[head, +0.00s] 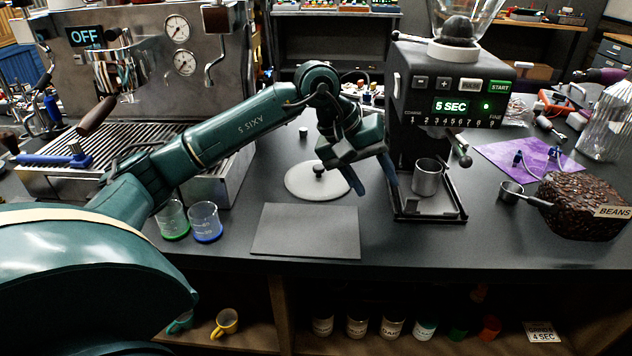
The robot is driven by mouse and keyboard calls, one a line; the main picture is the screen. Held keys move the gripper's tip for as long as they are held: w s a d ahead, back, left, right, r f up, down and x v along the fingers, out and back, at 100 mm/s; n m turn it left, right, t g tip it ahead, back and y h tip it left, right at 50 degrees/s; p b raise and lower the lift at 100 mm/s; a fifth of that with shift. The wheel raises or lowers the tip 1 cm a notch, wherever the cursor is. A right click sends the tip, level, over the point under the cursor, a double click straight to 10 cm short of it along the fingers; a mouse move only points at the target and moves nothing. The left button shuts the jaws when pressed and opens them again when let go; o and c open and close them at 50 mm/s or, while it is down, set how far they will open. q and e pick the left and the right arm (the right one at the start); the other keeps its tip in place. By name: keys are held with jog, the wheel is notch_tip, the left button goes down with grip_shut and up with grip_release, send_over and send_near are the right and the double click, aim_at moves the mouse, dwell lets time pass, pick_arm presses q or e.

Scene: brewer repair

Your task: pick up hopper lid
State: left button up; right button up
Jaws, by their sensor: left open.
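The hopper lid (307,185) is a pale round disc with a small dark knob (319,169) on top. It lies flat on the dark counter in the middle of the head view, just behind a dark square mat (305,232). My left arm reaches in from the left, and its left gripper (374,187) is above the counter to the right of the lid. Its blue-tipped fingers point down and are apart, with nothing between them. The gripper's wrist is near the lid's right edge. My right gripper does not show.
The grinder (453,90) stands right of my gripper, with a metal cup (427,177) on its base. The espresso machine (145,60) is at the left. Two small beakers (205,222) stand left of the mat. A bean sack (583,205) and purple cloth (515,157) are at the right.

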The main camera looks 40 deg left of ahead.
pick_arm(q)
jog(key=a+r+m+t+y, duration=0.1)
jog(key=a+r+y, duration=0.2)
jog(key=a, duration=0.4)
jog(key=a+r+m+y, duration=0.1)
jog(key=a+r+y, duration=0.25)
jog(key=a, duration=0.35)
send_over(319, 167)
jog(key=s, duration=0.2)
jog(key=f, duration=0.3)
jog(key=f+b, duration=0.1)
jog(key=f, duration=0.2)
jog(key=shift+w+d+f, duration=0.2)
jog(key=shift+f, duration=0.2)
jog(key=x, duration=0.5)
jog(key=shift+s+d+f, duration=0.1)
jog(key=shift+s+f, duration=0.15)
jog(key=shift+s, duration=0.15)
jog(key=shift+r, duration=0.1)
jog(key=c, duration=1.1)
